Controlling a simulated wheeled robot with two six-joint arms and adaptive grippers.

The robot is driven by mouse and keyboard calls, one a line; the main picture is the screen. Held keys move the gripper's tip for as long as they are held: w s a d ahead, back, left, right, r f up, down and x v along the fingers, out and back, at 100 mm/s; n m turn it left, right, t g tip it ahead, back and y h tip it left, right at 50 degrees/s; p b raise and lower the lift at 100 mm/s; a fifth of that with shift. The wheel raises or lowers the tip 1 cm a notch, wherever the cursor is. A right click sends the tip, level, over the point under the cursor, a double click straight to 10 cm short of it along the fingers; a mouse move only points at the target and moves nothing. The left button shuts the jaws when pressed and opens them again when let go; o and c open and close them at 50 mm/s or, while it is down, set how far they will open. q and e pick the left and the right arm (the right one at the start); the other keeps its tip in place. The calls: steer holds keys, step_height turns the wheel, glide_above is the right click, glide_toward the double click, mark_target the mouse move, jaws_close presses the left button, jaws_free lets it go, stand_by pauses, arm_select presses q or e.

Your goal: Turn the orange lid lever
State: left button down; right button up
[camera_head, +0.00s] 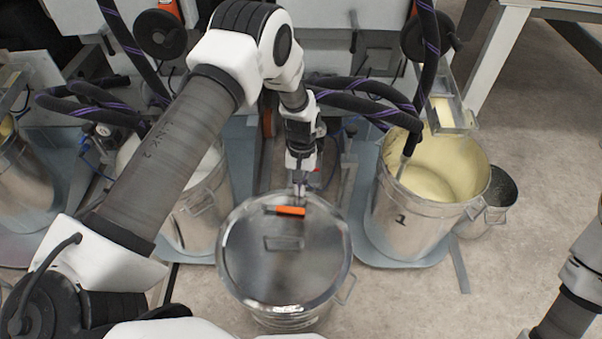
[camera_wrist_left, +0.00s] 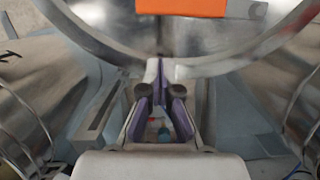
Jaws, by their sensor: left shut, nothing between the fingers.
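The orange lid lever (camera_head: 289,211) lies flat on the far part of a round metal lid (camera_head: 275,262) that covers a metal bucket. In the left wrist view the orange lever (camera_wrist_left: 182,7) is at the top edge, partly cut off, above the lid's rim (camera_wrist_left: 190,68). My left gripper (camera_head: 299,190) is at the far rim of the lid, just behind the lever. Its fingers (camera_wrist_left: 160,72) are shut and empty, and the lever is not between them. Whether the fingertips touch the rim I cannot tell. Of my right arm only part shows at the right edge; its gripper is out of view.
An open bucket of pale yellow material (camera_head: 428,178) stands to the right, with a small bucket (camera_head: 494,197) beside it. Another metal bucket (camera_head: 200,207) stands close on the left. Black hoses (camera_head: 365,105) hang behind my left gripper. Floor is clear at front right.

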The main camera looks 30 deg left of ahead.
mark_target(298, 206)
arm_select(q)
steer(key=s, duration=0.1)
steer(key=s+d, duration=0.1)
steer(key=s, duration=0.1)
steer(key=shift+s+r, duration=0.1)
steer(key=shift+s, duration=0.15)
steer(key=shift+d, duration=0.1)
